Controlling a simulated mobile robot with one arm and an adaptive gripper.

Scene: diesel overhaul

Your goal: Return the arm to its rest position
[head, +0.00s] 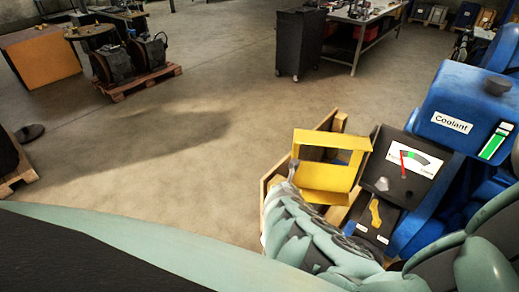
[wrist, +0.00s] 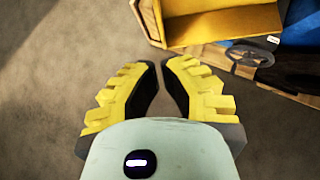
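My gripper (wrist: 161,66) shows in the wrist view with two black fingers and stepped yellow backs. The fingertips lie close together with a narrow gap, and bare floor shows between them. It holds nothing. A yellow open-sided box or bracket (wrist: 222,20) lies up and to the right of the fingers, apart from them in the picture. In the head view my pale green arm reaches low at the lower middle, beside this yellow box (head: 330,178). I cannot make out the fingers there.
Right of the yellow box stand a gauge panel (head: 408,160) and a blue coolant tank (head: 465,108), with wooden boards (head: 338,122) around. Farther off are a black cabinet (head: 299,42), a workbench (head: 360,17) and a loaded pallet (head: 138,84).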

